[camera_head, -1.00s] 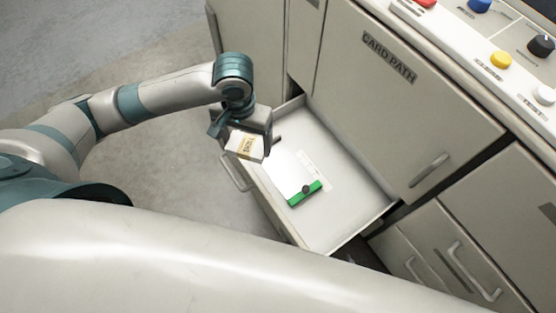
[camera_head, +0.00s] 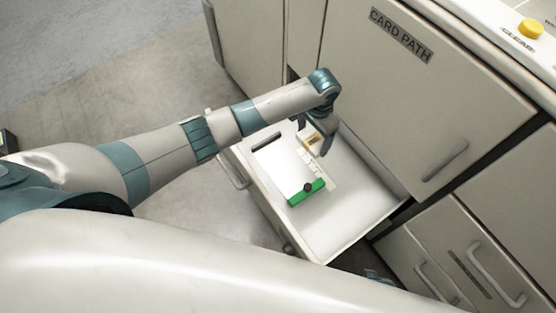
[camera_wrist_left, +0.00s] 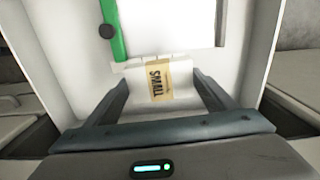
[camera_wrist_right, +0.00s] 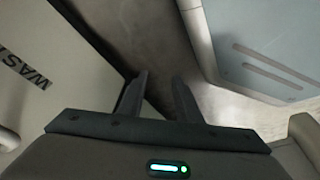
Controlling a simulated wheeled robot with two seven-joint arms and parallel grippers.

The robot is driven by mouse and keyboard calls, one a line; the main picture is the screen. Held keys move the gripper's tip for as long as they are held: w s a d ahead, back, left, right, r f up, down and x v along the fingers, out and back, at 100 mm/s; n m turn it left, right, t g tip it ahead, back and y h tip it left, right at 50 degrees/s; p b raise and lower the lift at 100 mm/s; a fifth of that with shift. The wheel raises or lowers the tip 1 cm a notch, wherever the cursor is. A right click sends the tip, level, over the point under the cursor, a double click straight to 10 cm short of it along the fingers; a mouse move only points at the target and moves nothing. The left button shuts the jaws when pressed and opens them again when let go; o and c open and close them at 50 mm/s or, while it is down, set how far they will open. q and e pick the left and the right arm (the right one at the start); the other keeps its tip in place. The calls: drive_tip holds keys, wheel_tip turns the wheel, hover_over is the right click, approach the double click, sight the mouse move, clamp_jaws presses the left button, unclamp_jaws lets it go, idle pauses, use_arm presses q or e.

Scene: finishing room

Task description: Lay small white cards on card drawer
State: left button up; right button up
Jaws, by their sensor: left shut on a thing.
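The small white cards (camera_head: 309,140) are a stack with a tan band reading SMALL, seen clearly in the left wrist view (camera_wrist_left: 158,82). My left gripper (camera_head: 322,147) is shut on them, over the far part of the open card drawer (camera_head: 345,215). My arm partly hides them in the head view, and I cannot tell whether they touch the drawer floor. My right gripper (camera_wrist_right: 160,82) shows only in the right wrist view, with its fingers apart and nothing between them.
A CARD PATH door (camera_head: 430,100) rises behind the drawer. The drawer's right part is clear.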

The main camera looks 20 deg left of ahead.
use_arm(q)
drive_tip(key=shift+w+d+f, duration=0.1)
drive_tip(key=shift+d+f, duration=0.2)
drive_tip(key=shift+f, duration=0.15)
use_arm(e)
drive_tip(key=shift+s+d, duration=0.15)
use_arm(q)
drive_tip(key=shift+a, duration=0.1)
drive_tip(key=a+f, duration=0.2)
drive_tip(key=a, duration=0.1)
drive_tip(key=s+a+f, duration=0.1)
drive_tip(key=a+f, duration=0.1)
drive_tip(key=a, duration=0.2)
drive_tip(key=s+a+f, duration=0.1)
drive_tip(key=a+f, duration=0.1)
drive_tip(key=a, duration=0.1)
drive_tip(key=shift+a+f+p, duration=0.2)
drive_tip(key=shift+a+p, duration=0.1)
drive_tip(key=shift+a+f, duration=0.25)
drive_tip(key=shift+a, duration=0.15)
use_arm(e)
drive_tip(key=shift+s+d+f, duration=0.1)
drive_tip(key=shift+s+f, duration=0.2)
drive_tip(key=shift+f, duration=0.35)
use_arm(q)
drive_tip(key=shift+f, duration=0.1)
